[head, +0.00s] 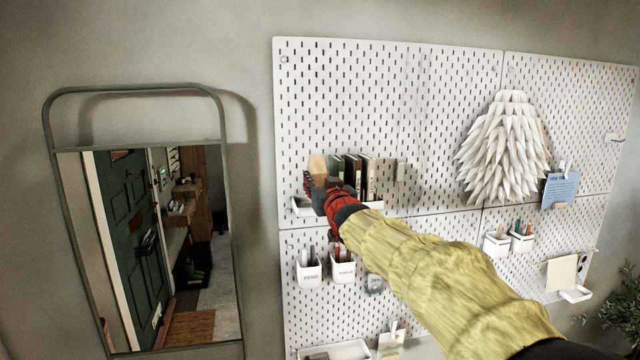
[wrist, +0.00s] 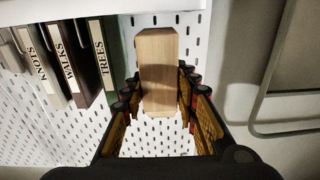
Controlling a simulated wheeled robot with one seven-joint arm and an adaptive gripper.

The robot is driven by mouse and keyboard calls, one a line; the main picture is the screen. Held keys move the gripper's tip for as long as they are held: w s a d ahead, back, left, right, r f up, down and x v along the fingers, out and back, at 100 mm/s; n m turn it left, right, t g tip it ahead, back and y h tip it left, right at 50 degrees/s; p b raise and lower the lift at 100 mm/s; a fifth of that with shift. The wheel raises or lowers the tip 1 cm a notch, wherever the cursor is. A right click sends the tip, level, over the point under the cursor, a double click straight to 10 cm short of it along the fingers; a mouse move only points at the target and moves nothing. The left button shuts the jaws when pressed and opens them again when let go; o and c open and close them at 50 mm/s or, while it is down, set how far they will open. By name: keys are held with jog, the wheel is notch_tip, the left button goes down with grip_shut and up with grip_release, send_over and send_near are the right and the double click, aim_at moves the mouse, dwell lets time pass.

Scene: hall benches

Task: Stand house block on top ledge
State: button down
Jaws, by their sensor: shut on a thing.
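The house block (head: 317,167) is a pale wooden block with a peaked outline. In the wrist view the block (wrist: 158,75) sits between the two finger rows. My gripper (head: 318,186) is shut on it, at the left end of the top ledge. In the wrist view the ledge (wrist: 75,10) runs along the top edge, close to one end of the block. I cannot tell whether block and ledge touch.
Dark and pale books (head: 366,178) stand on the ledge just right of my gripper; one is labelled TREES (wrist: 103,62). White pen cups (head: 309,272) hang below. A framed mirror (head: 150,240) is on the wall to the left. A white feathery lampshade (head: 505,150) hangs at right.

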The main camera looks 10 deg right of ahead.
jog(key=shift+w+r+p, duration=0.1)
jog(key=shift+w+p, duration=0.55)
jog(key=shift+w, duration=1.8)
jog(key=shift+w+f, duration=0.15)
jog(key=shift+f, duration=0.15)
jog(key=shift+f+b, duration=1.8)
jog(key=shift+b, duration=0.2)
jog(key=c, duration=1.3)
grip_release()
jog(key=shift+f, duration=0.1)
